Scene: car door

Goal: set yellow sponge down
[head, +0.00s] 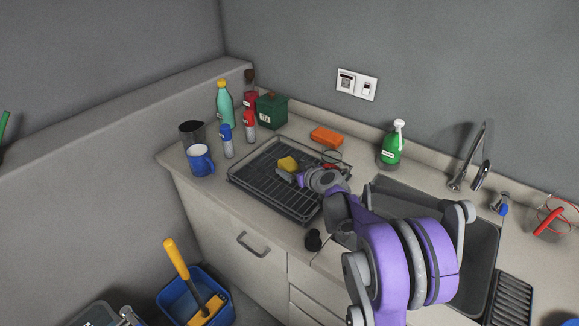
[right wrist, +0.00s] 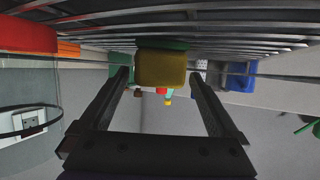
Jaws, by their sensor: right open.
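The yellow sponge (head: 288,164) is at the dark wire dish rack (head: 262,184), near the rack's middle. My right gripper (head: 300,178) is low over the rack, just to the right of the sponge. In the right wrist view, which looks upside down, the sponge (right wrist: 161,68) shows between the tips of my open right gripper (right wrist: 158,82), with gaps on both sides. The sponge appears to rest on the rack's wires. My left gripper is not in view.
An orange sponge (head: 326,136) lies behind the rack. A blue mug (head: 201,161), bottles and a green box (head: 271,110) stand left and behind. A green soap bottle (head: 391,146) and the sink (head: 478,246) are to the right.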

